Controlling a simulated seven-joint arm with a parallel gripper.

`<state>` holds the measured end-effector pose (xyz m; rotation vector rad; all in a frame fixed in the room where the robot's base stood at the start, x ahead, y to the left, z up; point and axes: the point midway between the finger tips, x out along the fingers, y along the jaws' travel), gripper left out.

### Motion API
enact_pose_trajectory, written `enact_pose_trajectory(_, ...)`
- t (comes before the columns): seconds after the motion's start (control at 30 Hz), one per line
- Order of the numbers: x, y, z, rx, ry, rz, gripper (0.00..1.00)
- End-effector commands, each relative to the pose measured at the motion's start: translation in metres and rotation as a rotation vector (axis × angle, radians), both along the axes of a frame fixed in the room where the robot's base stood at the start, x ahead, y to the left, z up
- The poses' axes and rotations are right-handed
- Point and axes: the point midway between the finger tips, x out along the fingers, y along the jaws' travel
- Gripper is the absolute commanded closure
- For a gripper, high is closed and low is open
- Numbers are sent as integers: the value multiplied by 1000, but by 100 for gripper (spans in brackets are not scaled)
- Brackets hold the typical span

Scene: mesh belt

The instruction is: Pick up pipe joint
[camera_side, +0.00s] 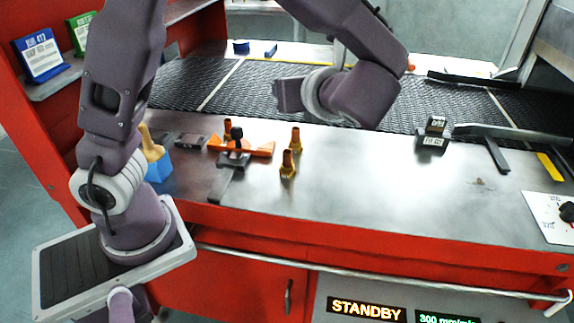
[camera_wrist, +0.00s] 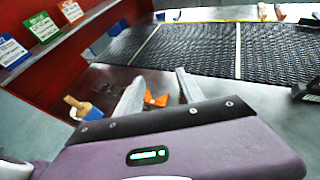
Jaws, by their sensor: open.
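No part is labelled as the pipe joint. Two small amber-brown fittings stand upright on the steel bench, a rear one (camera_side: 295,139) and a front one (camera_side: 288,164). Left of them lies an orange piece with spread arms (camera_side: 260,149), with a black knobbed tool (camera_side: 232,160) in front of it; I cannot tell whether they touch. The orange piece also shows in the wrist view (camera_wrist: 157,100), framed between my fingers but beyond them. My gripper (camera_wrist: 159,75) is open and empty. In the side view my wrist hangs above the bench's back edge; the fingertips are not clear there.
A blue block with a wooden-handled brush (camera_side: 157,166) stands at the bench's left. The black mesh belt (camera_side: 270,84) runs behind the bench. A small dark block (camera_side: 433,141) and a grey bar (camera_side: 510,133) are at right. The bench's middle right is mostly clear.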

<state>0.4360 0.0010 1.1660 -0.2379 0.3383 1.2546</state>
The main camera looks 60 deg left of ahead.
Motion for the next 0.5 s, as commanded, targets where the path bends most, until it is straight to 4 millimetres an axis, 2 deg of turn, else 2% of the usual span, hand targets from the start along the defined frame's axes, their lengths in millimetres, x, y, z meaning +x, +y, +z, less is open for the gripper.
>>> enact_pose_trajectory(0.03,-1,2,-32,10,14,3,55)
enact_pose_trajectory(0.1,-2,3,-71,5,11,4,55)
enact_pose_trajectory(0.23,-2,2,-129,0,4,5,55)
enact_pose_trajectory(0.33,-1,2,-158,-4,-1,7,55)
enact_pose_trajectory(0.5,2,14,-174,-7,-6,11,55)
